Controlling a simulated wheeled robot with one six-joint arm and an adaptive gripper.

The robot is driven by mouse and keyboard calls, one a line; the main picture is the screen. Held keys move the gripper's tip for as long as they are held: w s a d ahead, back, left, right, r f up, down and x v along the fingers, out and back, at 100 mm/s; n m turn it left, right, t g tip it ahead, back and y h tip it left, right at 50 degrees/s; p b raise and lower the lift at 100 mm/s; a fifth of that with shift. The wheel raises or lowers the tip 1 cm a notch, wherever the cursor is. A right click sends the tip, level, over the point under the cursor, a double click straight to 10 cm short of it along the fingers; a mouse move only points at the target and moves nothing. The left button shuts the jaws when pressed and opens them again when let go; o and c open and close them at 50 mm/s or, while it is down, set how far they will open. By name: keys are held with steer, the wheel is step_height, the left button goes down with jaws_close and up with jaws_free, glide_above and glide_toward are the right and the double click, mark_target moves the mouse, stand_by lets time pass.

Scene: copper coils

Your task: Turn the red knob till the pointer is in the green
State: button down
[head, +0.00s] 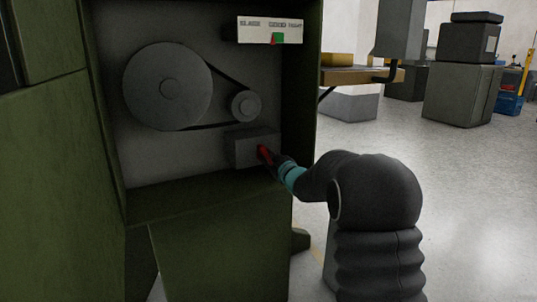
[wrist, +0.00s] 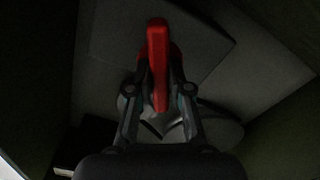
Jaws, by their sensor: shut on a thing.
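The red knob (head: 264,154) sits on the front of a grey box (head: 240,149) inside the green cabinet. In the wrist view the knob's red bar (wrist: 158,60) stands nearly upright between my fingers. My gripper (head: 270,157) is shut on the knob; its two fingers (wrist: 158,95) flank the bar. The gauge (head: 269,24) at the cabinet's top right is white, with lettering that seems to read slack, good and tight. A green patch (head: 279,38) lies under the middle-right, and a small red pointer (head: 274,41) shows at that patch's left edge.
A large pulley (head: 168,87) and a small pulley (head: 245,105) with a belt are above the grey box. The green cabinet wall (head: 305,80) stands close beside my arm. A bench and dark boxes (head: 463,92) are at the back right; the floor between is open.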

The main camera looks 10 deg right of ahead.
steer(key=m+p, duration=0.2)
steer(key=m, duration=0.3)
steer(key=shift+p, duration=0.3)
steer(key=shift+f+m, duration=0.15)
steer(key=shift+m, duration=0.15)
steer(key=c, duration=1.1)
jaws_free()
steer(key=v, duration=1.2)
